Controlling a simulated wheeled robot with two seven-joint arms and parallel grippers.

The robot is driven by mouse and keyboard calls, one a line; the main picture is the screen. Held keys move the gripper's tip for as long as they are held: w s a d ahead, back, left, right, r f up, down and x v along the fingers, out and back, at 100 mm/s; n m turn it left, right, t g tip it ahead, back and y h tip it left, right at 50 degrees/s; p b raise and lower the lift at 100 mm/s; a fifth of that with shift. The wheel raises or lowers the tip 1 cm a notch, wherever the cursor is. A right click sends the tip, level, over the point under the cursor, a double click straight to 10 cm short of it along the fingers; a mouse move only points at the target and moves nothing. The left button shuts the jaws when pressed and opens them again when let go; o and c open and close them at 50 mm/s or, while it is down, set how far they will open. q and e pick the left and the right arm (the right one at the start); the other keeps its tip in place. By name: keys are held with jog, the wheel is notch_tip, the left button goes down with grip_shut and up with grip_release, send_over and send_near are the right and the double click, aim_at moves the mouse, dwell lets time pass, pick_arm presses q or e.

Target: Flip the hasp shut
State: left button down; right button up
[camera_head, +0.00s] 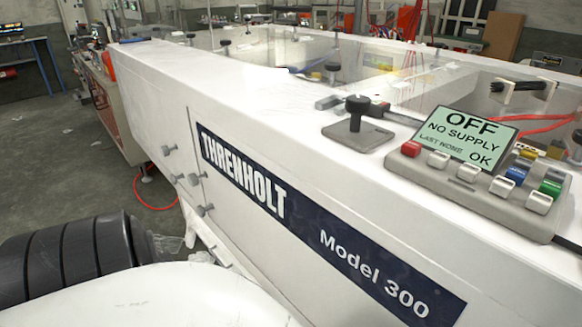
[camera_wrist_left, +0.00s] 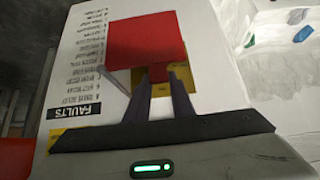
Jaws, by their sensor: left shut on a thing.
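The plate lies in front of a white panel with a yellow patch (camera_wrist_left: 176,78) behind the tab. I cannot tell for sure whether this red plate is the hasp. The fingertips are partly hidden by the tab. The head view does not show my left gripper or the red plate. My right gripper is in neither view.
The white panel carries an upside-down FAULTS list (camera_wrist_left: 85,75). In the head view a long white machine (camera_head: 300,150) fills the middle. A control box (camera_head: 480,170) with an OFF screen (camera_head: 465,135) and a black knob (camera_head: 357,105) stand on it. Grey floor (camera_head: 50,155) shows left.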

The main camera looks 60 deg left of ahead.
pick_arm(q)
jog(key=shift+w+a+r, duration=0.15)
jog(key=shift+w+r, duration=0.15)
jog(key=shift+w, duration=0.2)
jog(key=shift+w+a+r, duration=0.15)
jog(key=shift+w+r, duration=0.1)
jog(key=shift+w, duration=0.2)
jog(key=c, duration=1.5)
grip_release()
jog(key=shift+f, duration=0.1)
jog(key=shift+s+d+f, duration=0.1)
jog(key=shift+s+d, duration=0.05)
jog(key=shift+s, duration=0.1)
jog(key=shift+p+v, duration=2.1)
jog(key=shift+v, duration=3.05)
jog(key=shift+f, duration=0.1)
